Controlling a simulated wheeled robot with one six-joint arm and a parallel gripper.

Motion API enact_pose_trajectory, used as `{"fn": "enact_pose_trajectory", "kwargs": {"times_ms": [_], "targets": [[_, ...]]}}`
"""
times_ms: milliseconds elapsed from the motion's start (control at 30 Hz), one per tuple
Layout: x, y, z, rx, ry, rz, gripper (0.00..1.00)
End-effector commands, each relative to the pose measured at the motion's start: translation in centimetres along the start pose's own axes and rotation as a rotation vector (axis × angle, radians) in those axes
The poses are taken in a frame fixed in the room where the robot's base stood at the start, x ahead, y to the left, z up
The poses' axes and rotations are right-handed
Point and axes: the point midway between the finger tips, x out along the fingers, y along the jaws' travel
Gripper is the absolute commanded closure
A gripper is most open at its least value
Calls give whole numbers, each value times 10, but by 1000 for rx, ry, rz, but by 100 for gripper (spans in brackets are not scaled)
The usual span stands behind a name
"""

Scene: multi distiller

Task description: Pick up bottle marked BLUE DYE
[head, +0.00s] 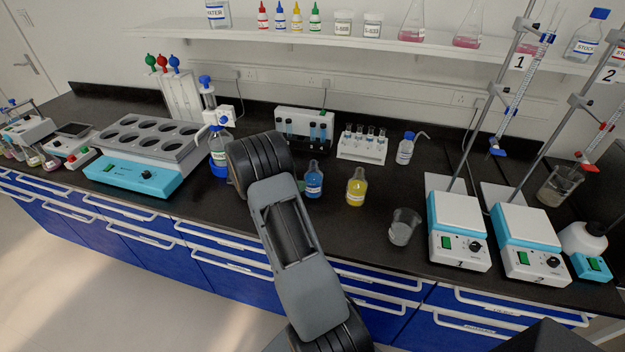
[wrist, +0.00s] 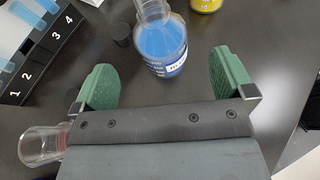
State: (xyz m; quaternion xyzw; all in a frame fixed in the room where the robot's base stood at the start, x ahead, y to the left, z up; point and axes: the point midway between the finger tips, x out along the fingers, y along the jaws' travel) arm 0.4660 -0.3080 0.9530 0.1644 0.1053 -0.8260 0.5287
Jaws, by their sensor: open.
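A clear glass bottle of blue liquid (head: 314,183) stands upright on the black bench. In the wrist view it (wrist: 161,45) shows between and just beyond the fingertips, with a white label partly readable as starting with "BL". My gripper (wrist: 165,78) is open and empty, with one green finger on each side of the bottle's line and not visibly touching it. In the head view my arm hides most of the gripper.
A bottle of yellow liquid (head: 356,190) stands right of the blue one. A grey beaker (head: 403,228) stands farther right.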

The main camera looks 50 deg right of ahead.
Motion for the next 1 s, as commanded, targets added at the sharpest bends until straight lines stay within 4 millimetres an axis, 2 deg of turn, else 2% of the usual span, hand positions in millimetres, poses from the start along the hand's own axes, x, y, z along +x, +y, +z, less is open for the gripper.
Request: {"fn": "enact_pose_trajectory", "kwargs": {"times_ms": [100, 467, 767, 1000], "targets": [[13, 0, 1, 0, 0, -1, 0], [30, 0, 1, -2, 0, -1, 0], [68, 1, 1, 0, 0, -1, 0], [72, 1, -1, 0, 0, 3, 0]]}}
